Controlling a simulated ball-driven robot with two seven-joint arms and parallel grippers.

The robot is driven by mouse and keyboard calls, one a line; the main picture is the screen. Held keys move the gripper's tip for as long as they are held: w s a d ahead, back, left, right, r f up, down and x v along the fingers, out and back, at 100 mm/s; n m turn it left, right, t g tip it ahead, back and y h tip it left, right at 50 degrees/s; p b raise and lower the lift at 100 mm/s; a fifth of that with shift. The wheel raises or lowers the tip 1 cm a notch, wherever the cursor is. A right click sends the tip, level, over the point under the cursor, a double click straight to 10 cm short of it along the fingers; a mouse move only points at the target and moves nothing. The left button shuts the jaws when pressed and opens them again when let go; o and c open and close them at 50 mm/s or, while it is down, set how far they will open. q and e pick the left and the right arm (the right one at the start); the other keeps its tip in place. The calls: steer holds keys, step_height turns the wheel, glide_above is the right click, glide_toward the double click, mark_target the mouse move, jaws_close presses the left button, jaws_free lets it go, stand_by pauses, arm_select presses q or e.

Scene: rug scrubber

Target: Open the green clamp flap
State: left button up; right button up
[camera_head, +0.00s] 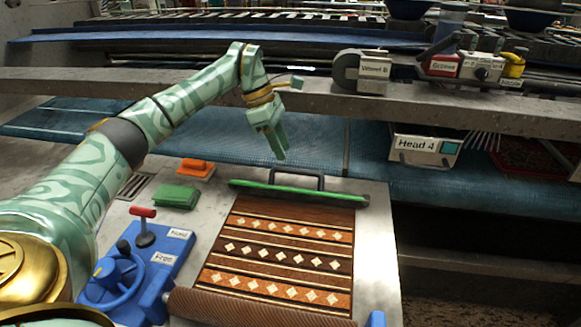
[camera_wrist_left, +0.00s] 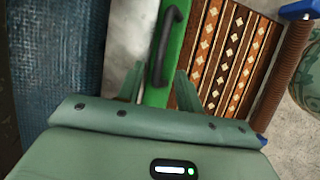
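The green clamp flap (camera_head: 300,191) is a long green bar lying across the far end of the patterned rug (camera_head: 280,245). A dark U-shaped handle (camera_head: 296,172) stands on it. In the left wrist view the flap (camera_wrist_left: 186,50) runs up the middle with its dark handle (camera_wrist_left: 165,45). My left gripper (camera_head: 281,156) hangs above and beyond the flap, fingers pointing down. In the left wrist view its fingertips (camera_wrist_left: 158,82) are apart, with the handle's near end showing between them; nothing is gripped. My right gripper is in neither view.
An orange brush (camera_head: 196,167) and a green one (camera_head: 175,196) lie left of the rug. A blue control unit (camera_head: 145,270) with a wheel and a red-topped lever is at front left. A grey shelf edge (camera_head: 330,100) with labelled devices spans the back.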

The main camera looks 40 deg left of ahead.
arm_select(q)
steer(key=b+x, duration=0.1)
steer(key=x, duration=0.4)
jaws_close()
